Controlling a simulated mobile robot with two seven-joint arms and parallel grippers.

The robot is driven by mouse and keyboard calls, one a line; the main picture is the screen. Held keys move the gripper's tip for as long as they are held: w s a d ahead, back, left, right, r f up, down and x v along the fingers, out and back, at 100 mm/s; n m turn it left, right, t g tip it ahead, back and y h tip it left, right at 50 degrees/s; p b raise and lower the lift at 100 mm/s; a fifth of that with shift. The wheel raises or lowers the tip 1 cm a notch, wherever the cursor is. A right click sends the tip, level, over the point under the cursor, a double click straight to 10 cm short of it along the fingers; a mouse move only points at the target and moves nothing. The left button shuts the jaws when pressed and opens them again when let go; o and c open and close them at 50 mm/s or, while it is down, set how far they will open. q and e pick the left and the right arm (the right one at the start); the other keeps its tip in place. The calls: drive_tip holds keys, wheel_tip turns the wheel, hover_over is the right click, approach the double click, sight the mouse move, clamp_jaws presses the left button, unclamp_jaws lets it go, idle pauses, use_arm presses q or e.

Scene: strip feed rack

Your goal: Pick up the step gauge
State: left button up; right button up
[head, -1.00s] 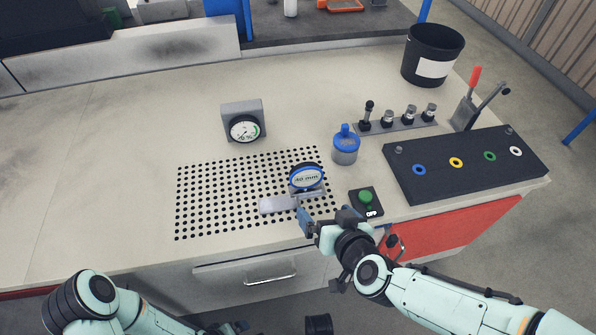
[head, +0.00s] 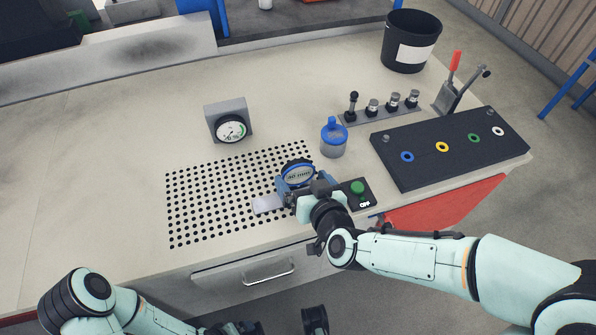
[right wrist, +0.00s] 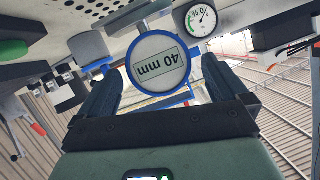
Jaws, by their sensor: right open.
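The step gauge, with a round blue-rimmed face reading 40 mm (head: 298,173), stands at the right front of the perforated area; a flat pale grey step (head: 266,204) sticks out at its left. My right gripper (head: 295,190) is at the near side of the gauge and hides its lower part. In the right wrist view its open fingers (right wrist: 160,70) lie on either side of the gauge face (right wrist: 160,63), which appears upside down. Gaps show between face and fingers. My left arm is at the lower left; its gripper (head: 238,328) is partly cut off by the bottom edge.
A green button box (head: 358,194) sits just right of my right gripper. A blue-capped jar (head: 333,140), a dial gauge (head: 230,125), a black panel with coloured rings (head: 450,160) and a black bin (head: 410,40) stand around. The worktop (head: 100,170) at left is clear.

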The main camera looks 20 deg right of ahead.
drive_tip(key=b+x, duration=0.1)
drive_tip(key=x, duration=0.5)
drive_tip(key=shift+w+d+f, duration=0.1)
drive_tip(key=shift+w+f, duration=0.1)
use_arm(q)
drive_tip(key=shift+w+a+f+t, duration=0.2)
drive_tip(key=shift+w+a+f, duration=0.1)
drive_tip(key=shift+w+f, duration=0.25)
drive_tip(key=shift+w+a+f+t, duration=0.2)
drive_tip(key=shift+w+a+f, duration=0.15)
drive_tip(key=shift+w, duration=0.3)
use_arm(e)
drive_tip(key=shift+r, duration=0.1)
drive_tip(key=c, duration=1)
